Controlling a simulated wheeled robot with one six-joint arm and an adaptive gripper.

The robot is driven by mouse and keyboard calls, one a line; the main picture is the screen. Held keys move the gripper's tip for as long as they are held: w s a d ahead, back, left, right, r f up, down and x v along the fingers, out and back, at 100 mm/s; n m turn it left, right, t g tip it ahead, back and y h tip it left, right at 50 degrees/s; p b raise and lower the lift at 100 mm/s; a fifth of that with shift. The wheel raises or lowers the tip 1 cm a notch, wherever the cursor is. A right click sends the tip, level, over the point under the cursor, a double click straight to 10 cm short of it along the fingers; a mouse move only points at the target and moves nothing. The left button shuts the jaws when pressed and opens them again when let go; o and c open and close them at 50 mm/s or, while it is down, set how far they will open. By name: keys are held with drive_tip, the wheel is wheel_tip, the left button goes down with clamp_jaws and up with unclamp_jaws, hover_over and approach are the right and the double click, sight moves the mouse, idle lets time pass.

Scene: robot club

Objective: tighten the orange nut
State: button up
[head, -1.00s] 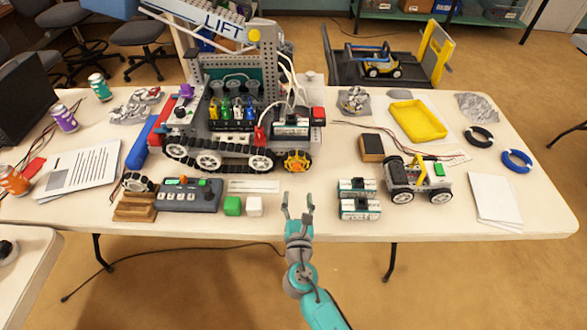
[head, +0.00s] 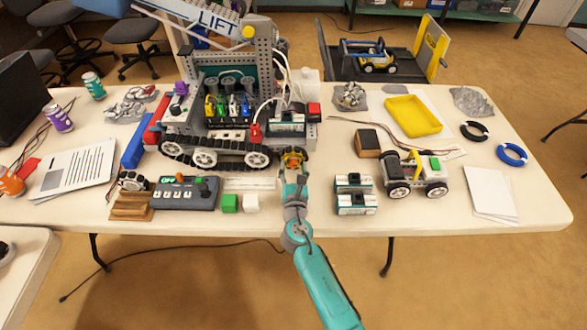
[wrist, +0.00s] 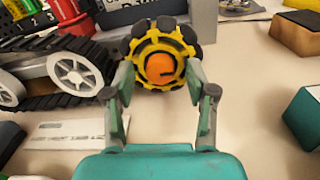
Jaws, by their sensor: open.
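The orange nut (wrist: 160,69) sits at the centre of a yellow wheel (wrist: 184,49) with dark rollers, at the right end of the tracked robot (head: 215,150). A dark line marks the nut's face. In the wrist view my gripper (wrist: 160,78) is open. Its two fingers stand to the left and right of the nut, in front of the wheel, and I cannot tell whether they touch it. In the head view my gripper (head: 293,168) reaches the wheel (head: 293,157) from the front and hides most of it and the nut.
Two teal-and-white battery packs (head: 355,204) and a small wheeled car (head: 416,180) stand to the right. A black track (wrist: 55,75) runs close left of my gripper.

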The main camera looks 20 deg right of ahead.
drive_tip(key=shift+c, duration=0.2)
clamp_jaws()
drive_tip(key=m, duration=0.4)
drive_tip(key=shift+m, duration=0.4)
drive_tip(key=m, duration=0.5)
drive_tip(key=shift+d+f, duration=0.1)
drive_tip(key=m, duration=1)
drive_tip(key=shift+f+h, duration=0.15)
drive_tip(key=shift+h, duration=0.15)
drive_tip(key=shift+m, duration=0.4)
